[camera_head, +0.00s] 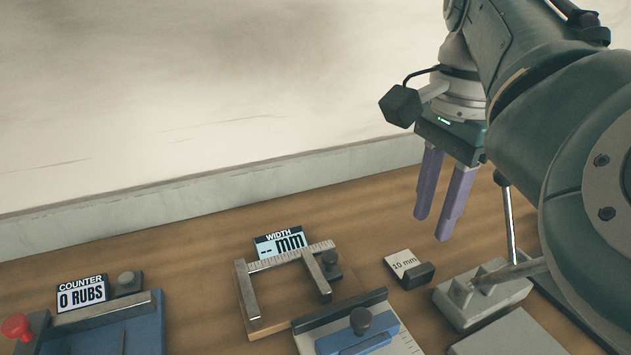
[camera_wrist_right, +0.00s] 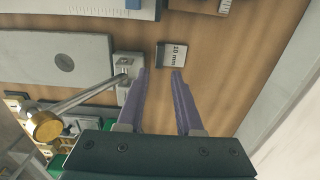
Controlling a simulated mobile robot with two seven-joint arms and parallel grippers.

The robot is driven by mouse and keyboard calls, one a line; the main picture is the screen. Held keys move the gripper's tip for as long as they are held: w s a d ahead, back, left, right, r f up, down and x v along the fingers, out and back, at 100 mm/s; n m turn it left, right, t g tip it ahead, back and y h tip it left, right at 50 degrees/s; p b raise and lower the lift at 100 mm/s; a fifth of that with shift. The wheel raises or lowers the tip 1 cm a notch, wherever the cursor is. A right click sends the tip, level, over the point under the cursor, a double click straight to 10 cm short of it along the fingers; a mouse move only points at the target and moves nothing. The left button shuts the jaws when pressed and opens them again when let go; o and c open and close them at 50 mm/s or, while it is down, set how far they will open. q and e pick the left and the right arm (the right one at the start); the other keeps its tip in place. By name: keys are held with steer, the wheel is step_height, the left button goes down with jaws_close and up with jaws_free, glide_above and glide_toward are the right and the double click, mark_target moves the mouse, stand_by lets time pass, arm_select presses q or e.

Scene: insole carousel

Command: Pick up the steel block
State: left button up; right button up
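A small block with a white face marked "10 mm" (camera_head: 402,262) and a dark piece (camera_head: 419,275) at its front edge sits on the wooden bench; it may be the steel block, but its metal is not clear. In the right wrist view the marked block (camera_wrist_right: 174,55) lies just beyond the fingertips, ahead of the gap and toward its right finger. My right gripper (camera_head: 433,227) points down with its purple fingers apart and nothing between them, above the bench behind the block. It also shows in the wrist view (camera_wrist_right: 160,73). My left gripper is out of view.
A grey clamp-like base (camera_head: 482,296) with a rod stands right of the block; the rod ends in a brass knob (camera_wrist_right: 43,125). A width gauge (camera_head: 244,292) and a blue slide (camera_head: 356,335) stand to the left. A rub counter (camera_head: 81,292) is farther left. A low wall runs behind.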

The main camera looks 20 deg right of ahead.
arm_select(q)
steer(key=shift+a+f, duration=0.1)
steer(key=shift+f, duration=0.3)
arm_select(e)
glide_above(420, 269)
steer(key=f, duration=0.4)
steer(key=shift+s+a+f, duration=0.1)
steer(key=shift+a+f, duration=0.1)
steer(key=shift+f, duration=0.05)
arm_select(q)
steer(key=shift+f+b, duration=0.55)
steer(key=shift+b, duration=0.3)
arm_select(e)
steer(key=f, duration=0.5)
steer(key=shift+d, duration=0.25)
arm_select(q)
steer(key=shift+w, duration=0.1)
arm_select(e)
jaws_close()
steer(key=shift+r, duration=0.1)
